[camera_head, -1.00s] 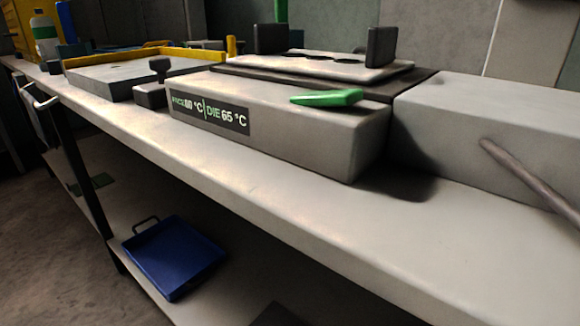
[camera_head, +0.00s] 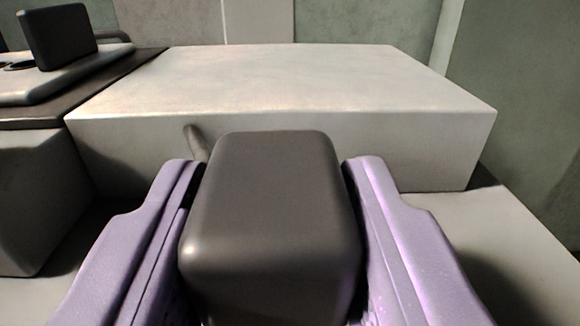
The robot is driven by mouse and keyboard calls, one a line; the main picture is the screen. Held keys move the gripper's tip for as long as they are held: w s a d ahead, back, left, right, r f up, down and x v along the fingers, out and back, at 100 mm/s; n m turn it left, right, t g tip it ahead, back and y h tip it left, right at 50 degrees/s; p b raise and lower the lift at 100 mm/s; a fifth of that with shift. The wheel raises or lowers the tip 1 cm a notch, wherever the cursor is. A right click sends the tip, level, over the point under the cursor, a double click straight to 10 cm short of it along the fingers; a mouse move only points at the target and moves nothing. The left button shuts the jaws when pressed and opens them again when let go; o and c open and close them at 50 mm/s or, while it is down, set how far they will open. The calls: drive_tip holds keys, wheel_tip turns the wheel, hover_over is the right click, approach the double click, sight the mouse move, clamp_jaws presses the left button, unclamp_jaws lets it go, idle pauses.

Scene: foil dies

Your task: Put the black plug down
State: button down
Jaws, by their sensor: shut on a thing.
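The black plug (camera_head: 272,215) is a dark, rounded block that fills the lower middle of the view. My gripper (camera_head: 270,200) has purple fingers on both sides of it and is shut on it. The plug hides what is directly below and behind it, so I cannot tell whether it touches any surface.
A large pale grey block (camera_head: 290,85) with a flat, empty top stands just beyond the plug. A dark handle-like rod (camera_head: 194,138) shows at its front. Left are the machine's dark plate (camera_head: 75,95) and an upright black block (camera_head: 58,35). Bare bench (camera_head: 520,225) shows at right.

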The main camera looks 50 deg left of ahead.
sight(283, 265)
drive_tip(key=shift+w+a, duration=0.5)
drive_tip(key=shift+a, duration=0.05)
drive_tip(key=f, duration=0.1)
drive_tip(key=f+b, duration=0.1)
drive_tip(key=a+f+b, duration=0.1)
drive_tip(key=shift+w+f, duration=0.15)
drive_tip(key=shift+w, duration=0.2)
drive_tip(key=shift+d+f, duration=0.1)
drive_tip(key=shift+f, duration=0.05)
drive_tip(key=shift+f, duration=0.1)
drive_tip(key=shift+f+b, duration=0.6)
drive_tip(key=c, duration=0.6)
unclamp_jaws()
drive_tip(key=shift+r, duration=0.1)
